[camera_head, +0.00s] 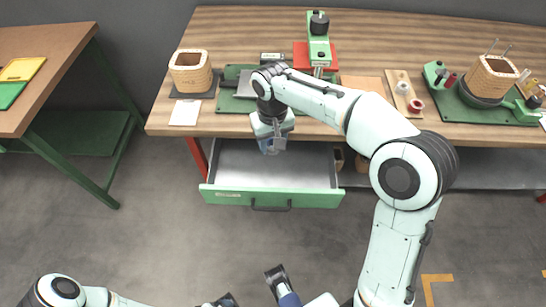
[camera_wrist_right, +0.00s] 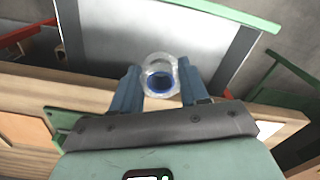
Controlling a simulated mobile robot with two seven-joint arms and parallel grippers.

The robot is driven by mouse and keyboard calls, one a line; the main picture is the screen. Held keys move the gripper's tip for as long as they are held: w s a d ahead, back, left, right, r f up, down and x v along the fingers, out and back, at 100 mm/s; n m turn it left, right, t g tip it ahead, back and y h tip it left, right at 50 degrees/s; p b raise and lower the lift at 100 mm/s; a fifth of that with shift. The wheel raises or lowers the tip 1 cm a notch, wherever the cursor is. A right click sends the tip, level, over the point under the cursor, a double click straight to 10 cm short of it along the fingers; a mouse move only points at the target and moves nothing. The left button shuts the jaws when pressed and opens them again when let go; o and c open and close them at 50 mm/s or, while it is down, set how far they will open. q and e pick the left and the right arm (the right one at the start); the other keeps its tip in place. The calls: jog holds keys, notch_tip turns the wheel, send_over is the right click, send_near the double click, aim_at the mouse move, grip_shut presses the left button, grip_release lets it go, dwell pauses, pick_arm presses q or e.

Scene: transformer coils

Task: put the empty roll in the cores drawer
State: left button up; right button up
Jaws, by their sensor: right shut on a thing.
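My right gripper (camera_head: 272,144) hangs over the open drawer (camera_head: 270,198) below the workbench. In the right wrist view the blue fingers of this gripper (camera_wrist_right: 159,86) are shut on the empty roll (camera_wrist_right: 161,62), a clear ring with a blue inside. The drawer's bare grey floor (camera_wrist_right: 140,29) shows beyond the roll. The drawer has a green front with a dark handle. In the head view the roll is largely hidden by the gripper. My left arm lies at the bottom left. Parts of a gripper show at the bottom edge, cut off, and its jaw state is unclear.
The workbench (camera_head: 225,123) holds a wound coil (camera_head: 190,72) at the left, a green press (camera_head: 319,45) at the back and another coil (camera_head: 490,77) on a green base at the right. A side table (camera_head: 60,45) stands left. The floor before the drawer is clear.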

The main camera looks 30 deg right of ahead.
jog(key=b, duration=0.3)
send_near(273, 183)
jog(key=shift+s, duration=0.1)
notch_tip(273, 183, down, 6)
jog(key=shift+r+b, duration=0.2)
jog(key=shift+b, duration=0.55)
pick_arm(q)
jog(key=w+a+f+t, duration=0.2)
jog(key=w+f, duration=0.3)
jog(key=shift+w+a+f+y, duration=0.15)
jog(key=shift+w+f+y, duration=0.1)
jog(key=shift+y, duration=0.15)
pick_arm(e)
jog(key=shift+f, duration=0.35)
jog(key=shift+f, duration=0.2)
jog(key=o, duration=1)
pick_arm(q)
jog(key=shift+f, duration=0.1)
pick_arm(e)
jog(key=shift+r, duration=0.1)
